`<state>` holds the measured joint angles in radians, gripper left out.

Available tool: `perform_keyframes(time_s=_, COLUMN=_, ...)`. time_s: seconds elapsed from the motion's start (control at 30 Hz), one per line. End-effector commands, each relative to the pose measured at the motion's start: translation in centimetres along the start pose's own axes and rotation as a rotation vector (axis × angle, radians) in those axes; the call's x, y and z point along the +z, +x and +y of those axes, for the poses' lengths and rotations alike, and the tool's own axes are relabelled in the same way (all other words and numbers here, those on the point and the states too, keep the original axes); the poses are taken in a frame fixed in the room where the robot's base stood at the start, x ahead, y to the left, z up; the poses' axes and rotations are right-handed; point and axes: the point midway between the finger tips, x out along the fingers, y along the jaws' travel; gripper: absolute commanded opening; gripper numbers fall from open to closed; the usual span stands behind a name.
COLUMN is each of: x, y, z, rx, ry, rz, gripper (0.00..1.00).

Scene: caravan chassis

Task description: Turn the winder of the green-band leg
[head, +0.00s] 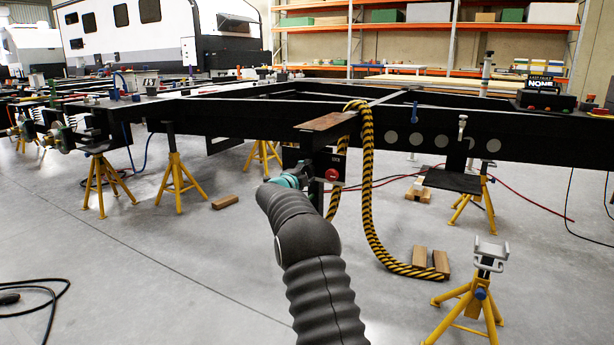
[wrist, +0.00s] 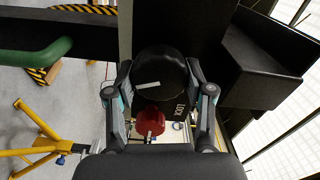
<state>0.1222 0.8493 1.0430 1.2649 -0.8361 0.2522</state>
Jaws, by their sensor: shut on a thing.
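In the wrist view a round black knob with a pale line across its face, which looks like the winder (wrist: 165,68), sits between the fingers of my gripper (wrist: 160,80). The fingers are shut on its two sides. In the head view my gripper (head: 299,173) is at the dark leg post (head: 322,165) under the chassis beam, and the winder is hidden there. A red knob (wrist: 150,122) sits just below the winder in the wrist view; a red knob also shows in the head view (head: 331,173). I cannot make out a green band on the leg.
A yellow-black rope (head: 367,190) hangs from the beam right of my gripper. Yellow stands (head: 177,180) are under the chassis, and one (head: 480,295) is at front right. A green tube (wrist: 35,58) is left in the wrist view. Floor at front left is mostly clear.

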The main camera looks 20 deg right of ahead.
Motion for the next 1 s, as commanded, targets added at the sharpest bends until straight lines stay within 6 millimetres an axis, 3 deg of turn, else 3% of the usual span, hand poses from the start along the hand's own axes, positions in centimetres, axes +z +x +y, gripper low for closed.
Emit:
perform_keyframes(time_s=0.6, x=-0.04, y=0.03, z=0.02, rx=0.000, ry=0.040, rz=0.001, gripper=0.18)
perform_keyframes(time_s=0.63, x=-0.04, y=0.03, z=0.02, rx=0.000, ry=0.040, rz=0.001, gripper=0.60)
perform_keyframes(time_s=0.7, x=-0.03, y=0.02, z=0.02, rx=0.000, ry=0.039, rz=0.000, gripper=0.78)
perform_keyframes(time_s=1.0, x=0.06, y=-0.07, z=0.00, rx=0.000, ry=0.039, rz=-0.001, gripper=0.78)
